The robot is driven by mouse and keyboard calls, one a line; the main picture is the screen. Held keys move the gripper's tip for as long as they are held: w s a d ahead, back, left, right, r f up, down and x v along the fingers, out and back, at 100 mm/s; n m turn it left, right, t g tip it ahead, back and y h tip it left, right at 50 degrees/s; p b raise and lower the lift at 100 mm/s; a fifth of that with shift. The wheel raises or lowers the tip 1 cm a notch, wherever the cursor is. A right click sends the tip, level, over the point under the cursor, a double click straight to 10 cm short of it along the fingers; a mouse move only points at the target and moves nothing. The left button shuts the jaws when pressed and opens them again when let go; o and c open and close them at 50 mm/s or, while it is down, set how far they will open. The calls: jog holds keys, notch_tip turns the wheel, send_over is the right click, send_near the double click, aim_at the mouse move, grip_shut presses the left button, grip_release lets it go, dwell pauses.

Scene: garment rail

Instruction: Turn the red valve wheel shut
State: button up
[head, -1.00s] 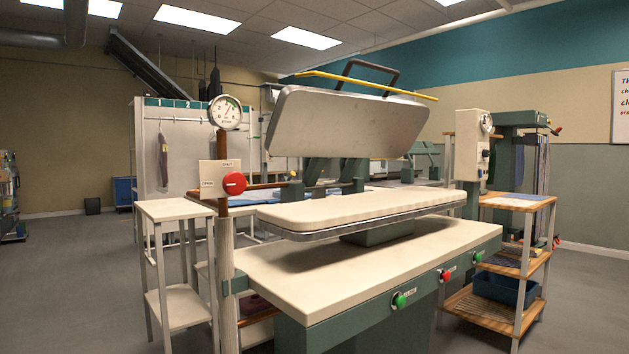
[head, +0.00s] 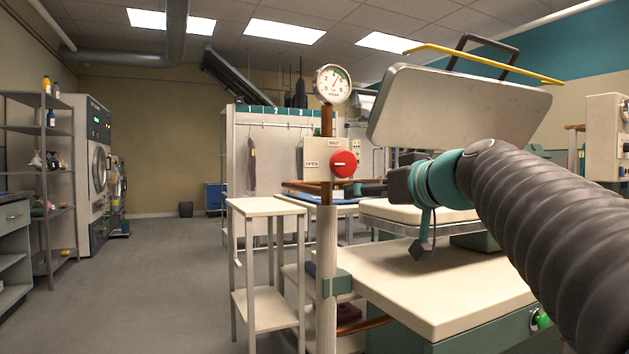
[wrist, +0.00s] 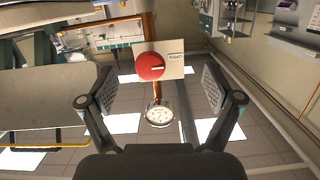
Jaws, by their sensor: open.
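The red valve wheel (head: 343,164) is a round knob with a pale mark on it, on a copper pipe below the pressure gauge (head: 332,84). A cream plate (head: 312,163) reading OPEN is behind it. In the wrist view the wheel (wrist: 150,66) is upside down, ahead and between the fingers. My gripper (wrist: 160,92) is open and empty, with one finger on each side and not touching the wheel. In the head view my gripper (head: 405,190) is to the right of the wheel, partly hidden behind my arm.
The steam press with its raised metal head (head: 455,108) and padded bed (head: 400,213) stands right of the pipe. A small white side table (head: 265,208) is to the left. The floor (head: 150,280) further left is clear, up to a shelf rack (head: 45,165) and washing machines (head: 92,150).

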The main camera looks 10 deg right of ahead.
jog(key=t, duration=0.2)
send_near(346, 162)
jog(key=v, duration=0.3)
jog(key=shift+n, duration=0.3)
jog(key=p+x, duration=0.2)
jog(key=x, duration=1.1)
jog(key=shift+w+a+p, duration=0.1)
jog(key=shift+w+p, duration=0.25)
jog(key=c, duration=1.1)
